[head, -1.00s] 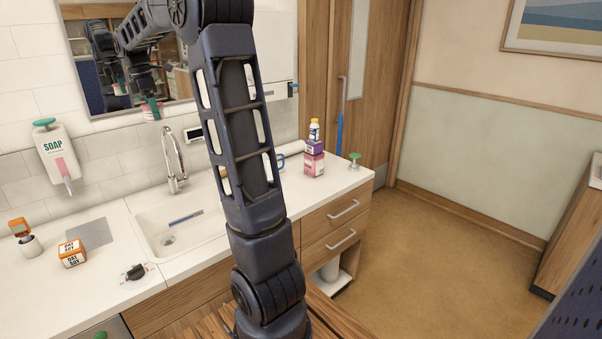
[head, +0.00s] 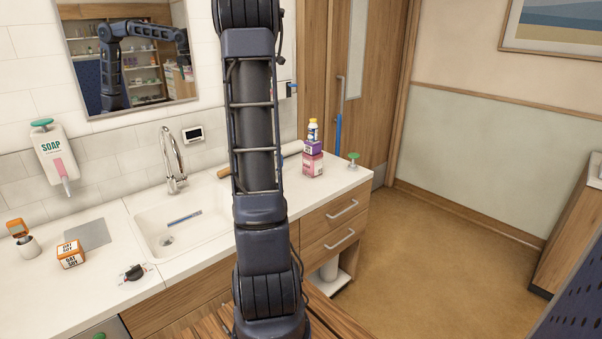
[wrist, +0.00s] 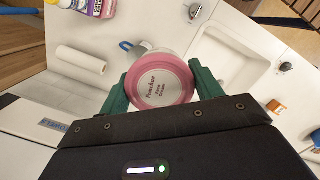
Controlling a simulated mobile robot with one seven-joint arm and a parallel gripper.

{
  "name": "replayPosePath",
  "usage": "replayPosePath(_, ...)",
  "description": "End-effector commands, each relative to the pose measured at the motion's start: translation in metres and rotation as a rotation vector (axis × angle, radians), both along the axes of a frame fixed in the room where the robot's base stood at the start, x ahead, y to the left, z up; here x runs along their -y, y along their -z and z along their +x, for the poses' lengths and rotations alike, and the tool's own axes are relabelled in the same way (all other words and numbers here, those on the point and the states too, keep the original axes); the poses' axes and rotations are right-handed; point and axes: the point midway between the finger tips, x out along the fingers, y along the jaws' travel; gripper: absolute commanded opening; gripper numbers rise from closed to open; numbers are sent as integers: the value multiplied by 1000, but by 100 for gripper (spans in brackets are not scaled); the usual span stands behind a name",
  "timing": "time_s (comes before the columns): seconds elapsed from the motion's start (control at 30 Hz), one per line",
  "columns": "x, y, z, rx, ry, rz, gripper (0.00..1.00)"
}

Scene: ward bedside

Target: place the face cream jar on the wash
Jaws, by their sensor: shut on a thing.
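The face cream jar (wrist: 161,82) is a round pink jar with a silver, lettered top, seen close up in the wrist view. My gripper (wrist: 162,88) has green fingers on both sides of the jar and is shut on it. The jar is held above the white washstand counter, with the surface seen beyond it. In the head view the white counter (head: 100,305) runs along the wall, with the sink (head: 150,222) set into it. My arm stands in front of part of the counter there, and neither gripper nor jar shows directly.
A pink box (head: 313,164) and a green-topped item (head: 353,160) stand near the counter's right end. A white roll (wrist: 80,60) lies on it in the wrist view. The tap (head: 172,160), an orange-and-white box (head: 70,254) and a grey mat (head: 88,233) are further left.

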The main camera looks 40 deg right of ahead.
Motion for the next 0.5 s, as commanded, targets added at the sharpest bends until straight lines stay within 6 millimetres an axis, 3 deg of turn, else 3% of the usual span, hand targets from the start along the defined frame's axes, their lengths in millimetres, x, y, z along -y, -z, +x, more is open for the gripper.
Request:
replayPosePath(0.1,29,0,-19,0,67,-2,38)
replayPosePath(0.3,63,0,-44,-3,151,-4,38)
replayPosePath(0.43,81,1,-58,-3,196,-5,38)
replayPosePath(0.5,78,18,-56,-6,188,-3,38)
